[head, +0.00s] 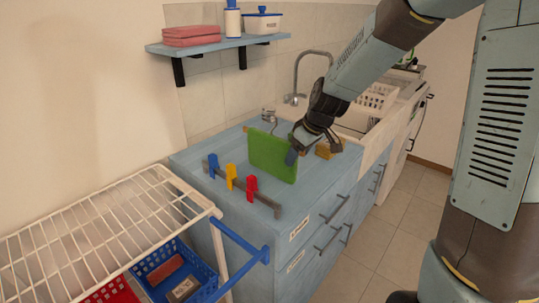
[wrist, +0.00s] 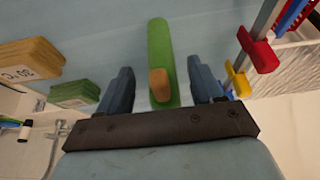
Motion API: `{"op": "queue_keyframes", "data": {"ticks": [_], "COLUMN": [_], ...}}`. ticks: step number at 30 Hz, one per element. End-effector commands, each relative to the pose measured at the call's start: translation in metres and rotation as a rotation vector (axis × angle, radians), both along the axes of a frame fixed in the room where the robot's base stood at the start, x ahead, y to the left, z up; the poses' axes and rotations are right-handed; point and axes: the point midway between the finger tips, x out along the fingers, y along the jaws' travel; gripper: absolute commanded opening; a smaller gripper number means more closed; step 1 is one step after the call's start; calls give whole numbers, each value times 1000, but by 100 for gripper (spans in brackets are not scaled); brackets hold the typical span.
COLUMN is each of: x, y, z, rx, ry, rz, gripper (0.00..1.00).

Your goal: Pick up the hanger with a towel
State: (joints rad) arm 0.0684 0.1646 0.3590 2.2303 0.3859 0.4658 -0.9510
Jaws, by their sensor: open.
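A green towel (head: 270,155) hangs as an upright flat panel on the blue counter in the head view. A tan wooden end, seemingly of its hanger, shows in the wrist view (wrist: 160,84). My gripper (head: 295,152) is at the towel's right edge. In the wrist view my gripper (wrist: 160,68) is open, with one dark finger on each side of the green towel (wrist: 160,42) and the tan end. Gaps show between the fingers and the towel. Most of the hanger is hidden.
A dark rail with blue, yellow and red clips (head: 231,183) stands in front of the towel. Yellow folded pieces (head: 324,149) lie to its right. A faucet (head: 298,75) and sink are behind. A white wire rack (head: 100,225) is at left, a wall shelf (head: 215,45) above.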

Motion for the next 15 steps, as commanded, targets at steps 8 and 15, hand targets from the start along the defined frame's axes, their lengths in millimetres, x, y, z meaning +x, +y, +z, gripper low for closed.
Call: {"op": "queue_keyframes", "data": {"ticks": [8, 15], "x": [5, 6], "y": [7, 7], "z": [-21, -22], "rx": [0, 0], "ry": [0, 0], "rz": [1, 0], "gripper": [66, 66]}}
